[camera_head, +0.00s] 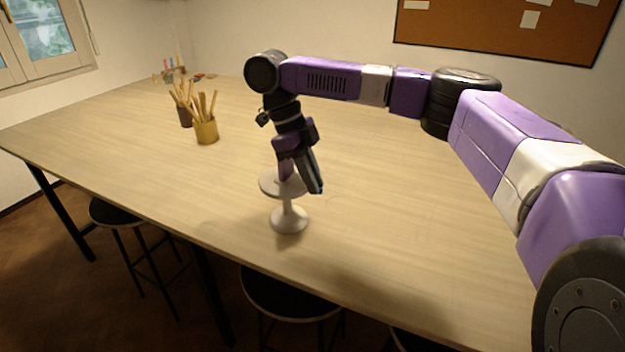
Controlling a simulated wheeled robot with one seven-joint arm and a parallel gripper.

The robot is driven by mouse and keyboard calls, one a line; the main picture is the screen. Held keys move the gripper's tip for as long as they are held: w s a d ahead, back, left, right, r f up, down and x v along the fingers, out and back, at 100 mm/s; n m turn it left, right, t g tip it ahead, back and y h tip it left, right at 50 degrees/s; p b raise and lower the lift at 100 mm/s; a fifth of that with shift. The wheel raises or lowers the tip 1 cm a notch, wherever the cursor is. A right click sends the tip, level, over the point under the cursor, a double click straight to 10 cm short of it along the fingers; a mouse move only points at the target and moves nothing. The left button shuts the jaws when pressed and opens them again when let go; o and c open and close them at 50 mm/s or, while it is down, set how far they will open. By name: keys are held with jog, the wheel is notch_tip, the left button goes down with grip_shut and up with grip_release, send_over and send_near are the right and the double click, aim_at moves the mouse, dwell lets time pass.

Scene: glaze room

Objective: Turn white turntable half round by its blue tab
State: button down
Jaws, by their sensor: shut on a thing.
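The white turntable (289,219) stands on the wooden table near its front edge, with a round top on a stem and a wide foot. My gripper (304,186) points down at the right part of the turntable's top and covers much of it. Its jaws are shut at the rim. The blue tab is hidden or too small to make out between the fingers, so what exactly they hold is mostly hidden.
Two pots with wooden tools, a yellow one (206,132) and a dark one (186,117), stand at the back left. Small coloured items lie at the far corner. Stools (290,294) stand below the front edge. The table (400,230) right of the turntable is clear.

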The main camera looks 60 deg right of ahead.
jog(key=shift+s+a+f, duration=0.1)
jog(key=c, duration=1.4)
grip_release()
jog(key=shift+c, duration=0.2)
jog(key=shift+r, duration=0.55)
notch_tip(320, 180, up, 19)
jog(key=p, duration=1.4)
jog(key=shift+c, duration=0.4)
